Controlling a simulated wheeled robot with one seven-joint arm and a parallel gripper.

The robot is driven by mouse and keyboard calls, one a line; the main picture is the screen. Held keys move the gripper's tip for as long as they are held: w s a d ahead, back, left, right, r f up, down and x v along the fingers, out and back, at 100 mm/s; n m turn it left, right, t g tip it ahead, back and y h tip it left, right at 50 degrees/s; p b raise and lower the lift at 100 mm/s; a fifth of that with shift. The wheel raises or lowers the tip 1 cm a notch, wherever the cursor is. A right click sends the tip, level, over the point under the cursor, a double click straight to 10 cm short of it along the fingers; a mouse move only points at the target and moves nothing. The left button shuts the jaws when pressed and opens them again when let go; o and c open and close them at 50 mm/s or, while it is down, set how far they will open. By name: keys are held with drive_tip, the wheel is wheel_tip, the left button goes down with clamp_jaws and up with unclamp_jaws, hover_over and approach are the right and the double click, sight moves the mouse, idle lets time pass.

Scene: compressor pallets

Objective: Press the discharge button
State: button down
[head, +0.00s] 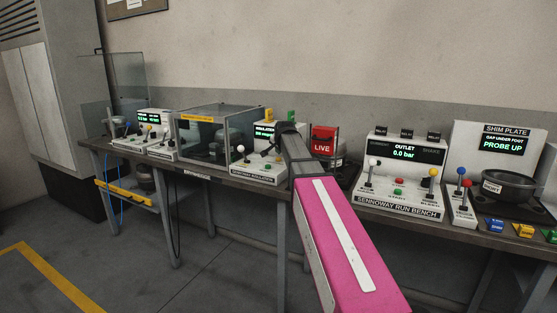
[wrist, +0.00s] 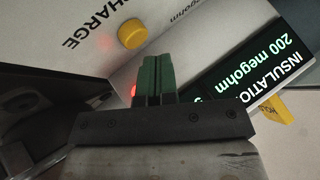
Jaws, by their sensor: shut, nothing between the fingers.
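The yellow round button (wrist: 132,33) stands on a white panel in the wrist view, beside printed letters ending in "CHARGE"; the start of the word is cut off. My gripper (wrist: 156,62) is shut and empty, its green fingers close together. In that view the fingertips lie below and a little right of the button; whether they touch the panel I cannot tell. In the head view the insulation station (head: 258,172) stands mid-table, and my arm covers its right part.
The station's display (wrist: 272,65) reads 200 megohm. A red glow (wrist: 133,91) shows beside my fingers. A white-knobbed lever (head: 240,149) stands at the station's left, next to a clear enclosure (head: 207,118). A red LIVE box (head: 322,141) and the run bench (head: 400,205) stand to the right.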

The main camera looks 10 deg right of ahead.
drive_tip(key=shift+f, duration=0.15)
drive_tip(key=shift+f, duration=0.25)
drive_tip(key=shift+f, duration=0.5)
idle(1.1)
drive_tip(key=shift+r, duration=0.95)
drive_tip(key=shift+r, duration=2.5)
